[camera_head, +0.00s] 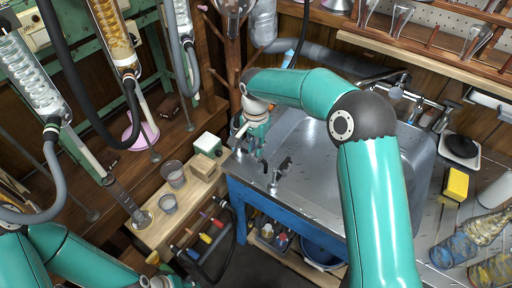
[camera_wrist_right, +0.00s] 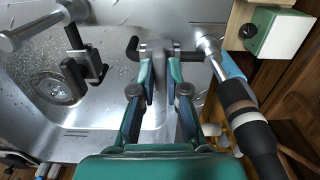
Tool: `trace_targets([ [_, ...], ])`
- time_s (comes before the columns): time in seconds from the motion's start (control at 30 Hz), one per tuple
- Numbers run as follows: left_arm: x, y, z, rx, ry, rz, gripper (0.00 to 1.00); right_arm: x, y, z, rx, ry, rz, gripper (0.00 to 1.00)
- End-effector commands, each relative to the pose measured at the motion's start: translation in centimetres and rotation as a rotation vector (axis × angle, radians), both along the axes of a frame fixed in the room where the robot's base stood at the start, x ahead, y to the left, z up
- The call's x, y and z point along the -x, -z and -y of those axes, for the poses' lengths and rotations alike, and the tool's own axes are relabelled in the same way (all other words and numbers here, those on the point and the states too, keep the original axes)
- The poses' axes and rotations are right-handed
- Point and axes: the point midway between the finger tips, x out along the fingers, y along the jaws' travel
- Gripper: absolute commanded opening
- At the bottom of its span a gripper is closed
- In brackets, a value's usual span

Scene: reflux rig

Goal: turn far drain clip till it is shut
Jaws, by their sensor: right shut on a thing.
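My right gripper (camera_head: 248,150) reaches down at the far left corner of the steel sink unit, at the far drain clip. In the right wrist view its two fingers (camera_wrist_right: 161,75) are shut on the far drain clip (camera_wrist_right: 155,47), a grey body with a dark bar sticking out on both sides. The fingers and arm mostly hide this clip in the head view. Another dark clip (camera_head: 279,172) stands nearer on the sink edge; it also shows in the right wrist view (camera_wrist_right: 83,68). My left arm is at the bottom left, its gripper mostly cut off by the frame edge.
The sink basin (camera_head: 305,150) lies right of the gripper. A hose with a black sleeve (camera_wrist_right: 250,120) runs close beside the fingers. A white-green box (camera_head: 207,143) and cups (camera_head: 174,173) stand on the wooden bench to the left. Glass condensers (camera_head: 112,35) hang at upper left.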

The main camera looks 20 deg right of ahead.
Motion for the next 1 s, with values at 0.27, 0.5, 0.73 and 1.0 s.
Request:
trace_targets([
  [0.27, 0.00, 0.24, 0.00, 0.000, 0.000, 0.000, 0.39, -0.15, -0.14, -0.01, 0.000, 0.080, 0.006, 0.00],
  [0.5, 0.00, 0.24, 0.00, 0.000, 0.000, 0.000, 0.39, -0.16, -0.17, -0.01, -0.001, 0.091, 0.007, 0.00],
  [0.73, 0.00, 0.24, 0.00, 0.000, 0.000, 0.000, 0.39, -0.17, -0.18, -0.02, -0.001, 0.091, 0.007, 0.18],
  [1.0, 0.00, 0.24, 0.00, 0.000, 0.000, 0.000, 0.39, -0.07, -0.08, -0.01, 0.000, 0.089, 0.004, 0.39],
])
